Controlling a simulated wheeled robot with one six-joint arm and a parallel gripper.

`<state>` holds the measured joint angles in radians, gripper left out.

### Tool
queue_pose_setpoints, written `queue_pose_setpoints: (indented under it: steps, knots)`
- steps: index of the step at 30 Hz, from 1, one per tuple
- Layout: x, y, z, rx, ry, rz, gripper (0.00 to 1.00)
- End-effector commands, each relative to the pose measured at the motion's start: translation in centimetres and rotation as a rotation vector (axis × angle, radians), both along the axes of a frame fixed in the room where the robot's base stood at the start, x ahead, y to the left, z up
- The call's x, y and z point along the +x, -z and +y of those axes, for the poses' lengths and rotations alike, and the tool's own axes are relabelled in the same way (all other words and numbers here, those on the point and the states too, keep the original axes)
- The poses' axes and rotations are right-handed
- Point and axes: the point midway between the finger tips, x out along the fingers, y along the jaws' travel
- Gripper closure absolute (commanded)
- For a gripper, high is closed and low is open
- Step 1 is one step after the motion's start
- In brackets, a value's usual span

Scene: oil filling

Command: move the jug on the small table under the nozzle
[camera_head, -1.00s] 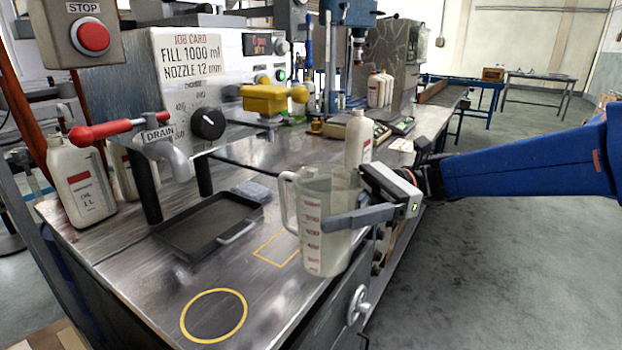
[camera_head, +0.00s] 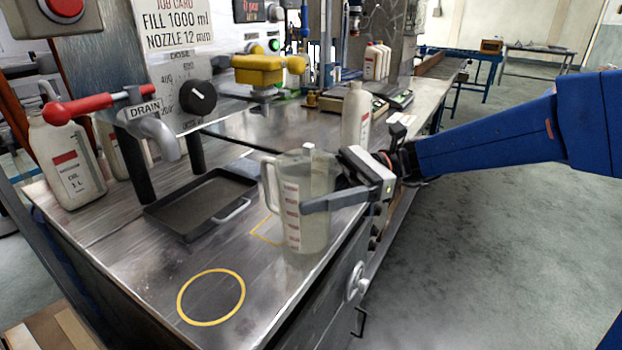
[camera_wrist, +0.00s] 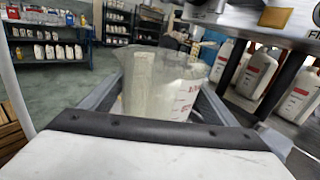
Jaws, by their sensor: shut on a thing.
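The jug (camera_head: 301,205) is a translucent measuring jug with red marks and a handle on its left. My gripper (camera_head: 335,195) is shut on it from the right, one finger across its front. In the wrist view the jug (camera_wrist: 160,90) stands between the fingers. The yellow nozzle valve (camera_head: 262,70) is behind and left of the jug. A flat metal plate (camera_head: 275,135), perhaps the small table, lies below it.
A black tray (camera_head: 200,205) lies under the drain spout (camera_head: 160,135), left of the jug. A white bottle (camera_head: 357,115) stands close behind my gripper. A yellow circle (camera_head: 211,297) marks clear bench in front. An oil bottle (camera_head: 66,160) stands at the left.

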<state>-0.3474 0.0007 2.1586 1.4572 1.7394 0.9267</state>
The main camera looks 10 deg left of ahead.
Motion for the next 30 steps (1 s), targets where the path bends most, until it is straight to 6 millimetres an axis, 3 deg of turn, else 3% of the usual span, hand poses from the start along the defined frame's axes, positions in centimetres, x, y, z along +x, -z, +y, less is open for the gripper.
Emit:
queue_pose_setpoints:
  steps: [5,30]
  knots:
    - [0.2,0.9,0.7,-0.001,-0.001,0.001,0.43]
    - [2.3,1.0,5.7,-0.001,-0.001,-0.001,0.43]
